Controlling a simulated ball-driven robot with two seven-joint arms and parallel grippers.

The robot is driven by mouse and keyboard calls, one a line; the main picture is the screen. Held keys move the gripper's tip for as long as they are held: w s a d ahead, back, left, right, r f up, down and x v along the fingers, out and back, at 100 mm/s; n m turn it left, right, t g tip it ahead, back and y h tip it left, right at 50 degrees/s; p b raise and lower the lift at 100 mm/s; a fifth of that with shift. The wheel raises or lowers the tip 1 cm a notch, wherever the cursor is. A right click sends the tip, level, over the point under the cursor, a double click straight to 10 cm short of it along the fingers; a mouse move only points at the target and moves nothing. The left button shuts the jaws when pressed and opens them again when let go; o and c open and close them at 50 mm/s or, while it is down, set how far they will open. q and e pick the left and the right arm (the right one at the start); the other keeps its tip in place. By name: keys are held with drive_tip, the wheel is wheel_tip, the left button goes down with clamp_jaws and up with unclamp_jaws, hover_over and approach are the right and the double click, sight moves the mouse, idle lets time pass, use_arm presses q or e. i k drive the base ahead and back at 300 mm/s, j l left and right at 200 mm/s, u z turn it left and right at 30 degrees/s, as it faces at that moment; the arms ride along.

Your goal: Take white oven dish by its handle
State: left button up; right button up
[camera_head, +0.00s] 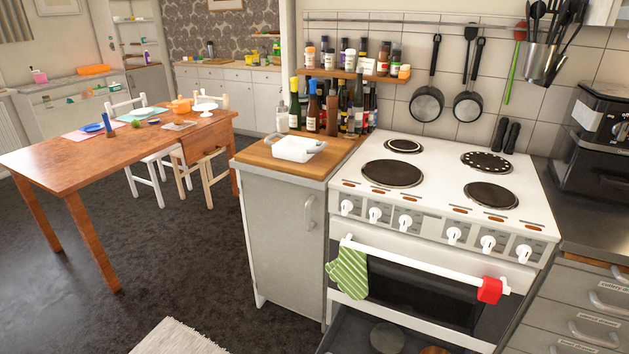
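The white oven dish (292,155) sits on the wooden-topped counter left of the cooker. It is a shallow rectangular dish. A light grey handle-like part shows at its upper right edge; the detail is too small to tell more. The dish stands apart from the bottles behind it. Neither of my grippers shows in the head view.
Several bottles (312,108) stand behind the dish under a spice shelf (345,74). The white cooker (440,185) is on the right, with a green mitt (347,273) and red cloth (490,290) on its rail. Open floor (160,250) lies left, before the dining table (75,165).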

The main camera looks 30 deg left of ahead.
sight(290, 147)
drive_tip(key=i+j, duration=0.1)
drive_tip(key=j, duration=0.3)
drive_tip(key=i+j, duration=0.15)
drive_tip(key=j, duration=0.25)
drive_tip(key=i+j, duration=0.1)
drive_tip(key=j, duration=0.25)
drive_tip(key=i+j, duration=0.1)
drive_tip(key=j, duration=0.3)
drive_tip(key=i+j, duration=0.15)
drive_tip(key=j, duration=0.25)
drive_tip(key=i+j, duration=0.1)
drive_tip(key=j, duration=0.3)
drive_tip(key=i+j+z, duration=0.15)
drive_tip(key=j, duration=0.55)
drive_tip(key=i+j+z, duration=0.1)
drive_tip(key=j, duration=0.65)
drive_tip(key=i+j+z, duration=0.15)
drive_tip(key=j, duration=0.6)
drive_tip(key=i+j+z, duration=0.1)
drive_tip(key=j, duration=0.65)
